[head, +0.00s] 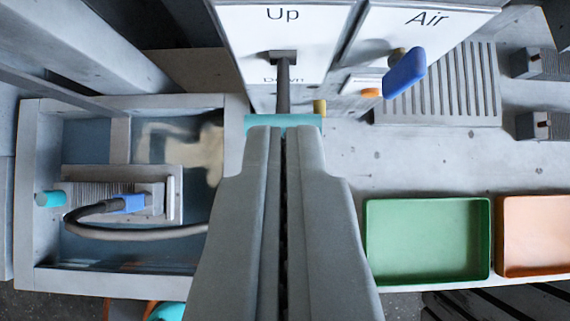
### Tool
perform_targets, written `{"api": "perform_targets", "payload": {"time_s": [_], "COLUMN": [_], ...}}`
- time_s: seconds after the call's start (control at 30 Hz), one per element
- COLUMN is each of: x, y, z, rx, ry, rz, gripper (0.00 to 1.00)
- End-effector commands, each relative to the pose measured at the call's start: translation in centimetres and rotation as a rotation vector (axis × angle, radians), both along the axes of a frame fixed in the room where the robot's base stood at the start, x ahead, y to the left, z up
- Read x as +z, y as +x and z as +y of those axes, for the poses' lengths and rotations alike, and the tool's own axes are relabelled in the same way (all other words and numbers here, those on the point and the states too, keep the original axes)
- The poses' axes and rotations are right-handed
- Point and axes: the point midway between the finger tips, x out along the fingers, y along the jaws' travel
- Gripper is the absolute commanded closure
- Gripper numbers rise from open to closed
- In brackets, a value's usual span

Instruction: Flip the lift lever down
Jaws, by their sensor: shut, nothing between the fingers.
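The lift lever (283,95) is a dark grey stem on a white panel (235,40) with "Up" printed above it and a partly covered word, apparently "Down", below. The stem runs from its mount toward me and ends in a teal crossbar handle (283,122). My gripper (284,132) is in the middle of the view with its two grey fingers together and nothing between them. The fingertips overlap the lower edge of the teal handle in the picture. I cannot tell whether they touch it.
A blue lever (405,73) stands on the "Air" panel (430,18) to the right. A green tray (428,278) and an orange tray (540,235) lie at lower right. At left is a grey-walled tank (28,200) with a hose (85,225). A ribbed plate lies at upper right.

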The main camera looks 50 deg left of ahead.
Motion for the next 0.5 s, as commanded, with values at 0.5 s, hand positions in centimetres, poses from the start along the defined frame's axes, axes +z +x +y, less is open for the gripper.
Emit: {"api": "perform_targets", "payload": {"time_s": [0.5], "x": [-6.6], "y": [1.7], "z": [2.3], "rx": [0.000], "ry": [0.000], "rz": [0.000], "gripper": [1.00]}}
